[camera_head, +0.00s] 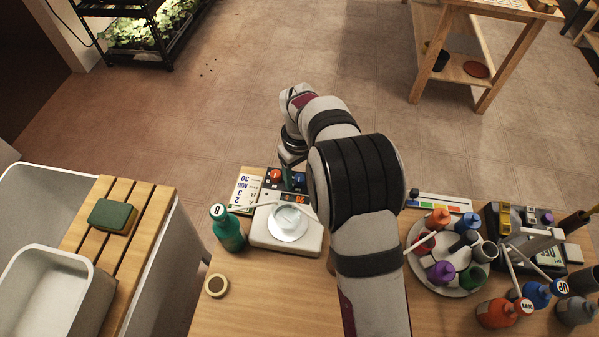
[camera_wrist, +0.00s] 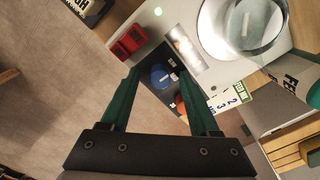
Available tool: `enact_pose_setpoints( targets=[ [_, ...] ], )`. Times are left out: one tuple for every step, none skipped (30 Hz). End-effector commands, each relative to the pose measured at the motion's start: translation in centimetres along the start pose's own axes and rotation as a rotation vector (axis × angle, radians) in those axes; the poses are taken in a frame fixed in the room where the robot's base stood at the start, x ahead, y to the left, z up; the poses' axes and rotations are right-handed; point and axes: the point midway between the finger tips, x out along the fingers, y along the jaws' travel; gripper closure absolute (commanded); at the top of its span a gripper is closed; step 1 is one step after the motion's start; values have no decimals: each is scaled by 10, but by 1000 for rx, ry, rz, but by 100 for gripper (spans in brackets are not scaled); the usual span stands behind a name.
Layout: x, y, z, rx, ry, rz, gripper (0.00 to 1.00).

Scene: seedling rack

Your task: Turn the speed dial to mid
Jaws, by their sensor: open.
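The white stirrer (camera_head: 272,240) stands on the bench with a dark control panel at its far side. Its blue dial (camera_head: 300,180) and orange dial (camera_head: 275,175) are on that panel. In the wrist view the blue dial (camera_wrist: 162,77) lies between my finger lines, and the orange dial (camera_wrist: 181,104) is partly hidden by my right finger. Which dial sets speed cannot be read. My gripper (camera_wrist: 159,72) is open and empty, its green fingers spread over the panel. Contact with the dial cannot be told.
A clear vessel (camera_wrist: 242,25) sits on the stirrer's plate. A teal bottle (camera_head: 228,230) stands to its left, a printed card (camera_head: 243,190) beside the panel. A red switch (camera_wrist: 130,41) is near my left finger. A round tray (camera_head: 461,289) of bottles is at right.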

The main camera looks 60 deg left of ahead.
Motion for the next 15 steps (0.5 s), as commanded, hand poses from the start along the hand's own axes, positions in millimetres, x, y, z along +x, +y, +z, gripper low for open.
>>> enact_pose_setpoints(
  targets=[
    [0,0,0,0,0,0,42],
    [0,0,0,0,0,0,47],
    [0,0,0,0,0,0,54],
    [0,0,0,0,0,0,60],
    [0,0,0,0,0,0,65],
    [0,0,0,0,0,0,72],
    [0,0,0,0,0,0,78],
    [0,0,0,0,0,0,83],
    [0,0,0,0,0,0,90],
    [0,0,0,0,0,0,96],
    [0,0,0,0,0,0,100],
    [-1,0,0,0,0,0,100],
    [-1,0,0,0,0,0,100],
    [-1,0,0,0,0,0,100],
    [-1,0,0,0,0,0,100]
  ],
)
